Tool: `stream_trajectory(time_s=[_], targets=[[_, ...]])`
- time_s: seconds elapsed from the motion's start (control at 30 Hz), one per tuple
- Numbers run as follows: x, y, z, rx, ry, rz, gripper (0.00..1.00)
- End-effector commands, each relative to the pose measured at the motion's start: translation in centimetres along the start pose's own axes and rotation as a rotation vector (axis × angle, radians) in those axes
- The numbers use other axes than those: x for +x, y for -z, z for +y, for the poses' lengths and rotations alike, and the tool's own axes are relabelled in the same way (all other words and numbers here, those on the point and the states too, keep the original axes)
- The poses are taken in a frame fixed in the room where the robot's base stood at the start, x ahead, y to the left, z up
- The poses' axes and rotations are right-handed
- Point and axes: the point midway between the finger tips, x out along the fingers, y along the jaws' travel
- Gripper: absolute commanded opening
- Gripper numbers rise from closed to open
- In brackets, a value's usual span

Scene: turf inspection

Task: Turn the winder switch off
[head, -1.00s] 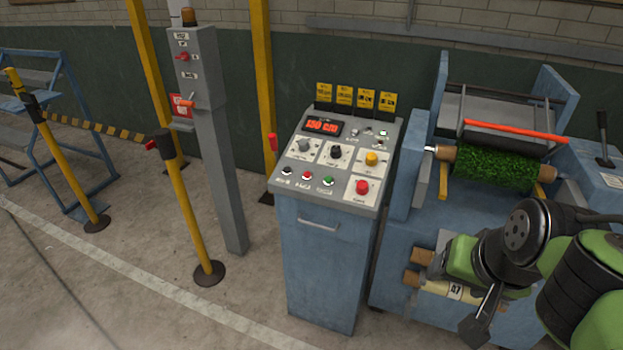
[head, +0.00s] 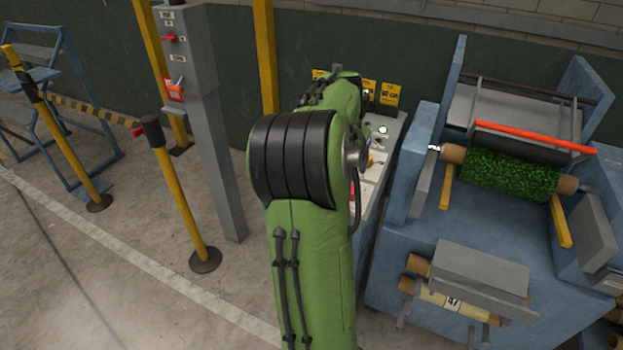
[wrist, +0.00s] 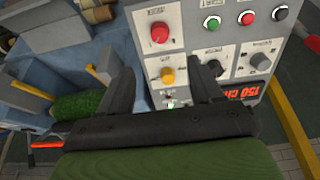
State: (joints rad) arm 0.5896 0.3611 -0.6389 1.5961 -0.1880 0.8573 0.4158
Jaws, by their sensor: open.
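The blue control console shows its grey panel top (head: 388,152) in the head view, mostly hidden behind my arm. Small toggles or lamps (wrist: 169,97) show between my fingers. Labels are too small to read, so I cannot tell which control is the winder switch. My gripper (wrist: 163,70) is open and empty over the panel; contact is not visible.
The winder machine with a green turf roll (head: 510,175) stands right of the console. A grey post with a red switch (head: 170,38) and a yellow barrier post (head: 178,200) stand to the left. Yellow tags (head: 390,94) rise behind the panel. Open floor lies at front left.

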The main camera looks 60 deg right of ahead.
Motion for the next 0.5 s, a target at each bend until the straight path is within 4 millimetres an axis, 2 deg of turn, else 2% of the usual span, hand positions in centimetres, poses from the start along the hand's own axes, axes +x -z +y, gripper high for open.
stream_trajectory(time_s=[0.17,0.5], targets=[[1.2,0.3,0.5,0.011,-0.012,0.002,0.65],[9.5,0.2,0.5,0.008,-0.012,-0.001,0.65]])
